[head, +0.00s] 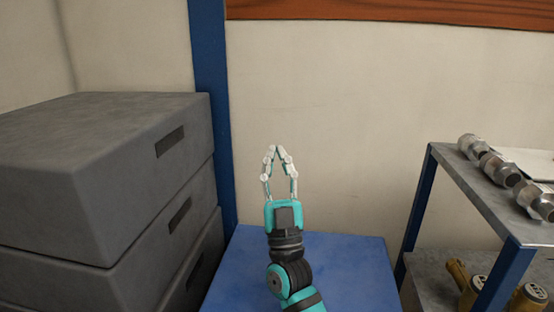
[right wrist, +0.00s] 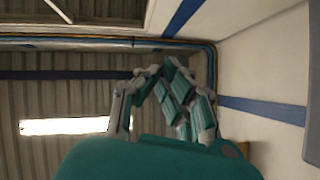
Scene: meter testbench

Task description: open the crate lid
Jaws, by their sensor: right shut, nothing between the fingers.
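A stack of grey crates (head: 95,145) stands at the left in the head view, with dark handle slots in the sides facing right. The top one has a flat, closed upper face. I cannot tell where a separate lid begins. My right gripper (head: 275,149) points up in the middle of the head view, to the right of the stack and apart from it. Its fingertips meet with nothing between them. In the right wrist view the same fingers (right wrist: 160,70) close together against the wall and ceiling. My left gripper is not in view.
A flat blue surface (head: 350,262) lies below my right arm. A blue post (head: 210,70) stands behind the stack. At the right, a blue-framed rack (head: 455,172) holds metal fittings (head: 500,168) above and yellow-brown parts (head: 468,280) below. The wall behind the gripper is bare.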

